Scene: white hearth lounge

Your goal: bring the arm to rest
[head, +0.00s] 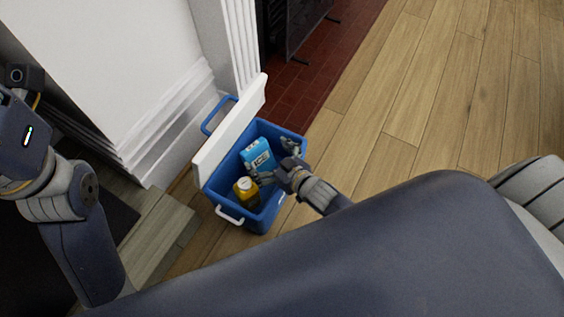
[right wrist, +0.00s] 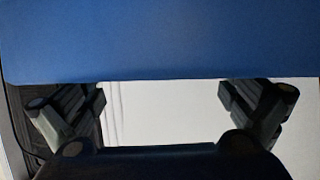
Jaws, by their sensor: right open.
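My right gripper (head: 276,160) is over the right side of an open blue cooler box (head: 272,128) on the floor. Its fingers are spread, with nothing held between them. They also show wide apart in the right wrist view (right wrist: 162,100). A light-blue ice pack (head: 258,152) and a yellow bottle with a pale cap (head: 246,190) are in the box, beside the gripper. In the right wrist view a plain blue surface fills the top, with a white surface below; I cannot tell which parts these are. My left arm is at the left edge; its gripper does not show.
The cooler's white lid (head: 230,135) stands raised on its left side, near the white wall trim (head: 165,115). A dark metal fireplace screen (head: 305,25) stands on red brick tiles (head: 330,60) behind. Wooden floor (head: 440,90) lies clear to the right.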

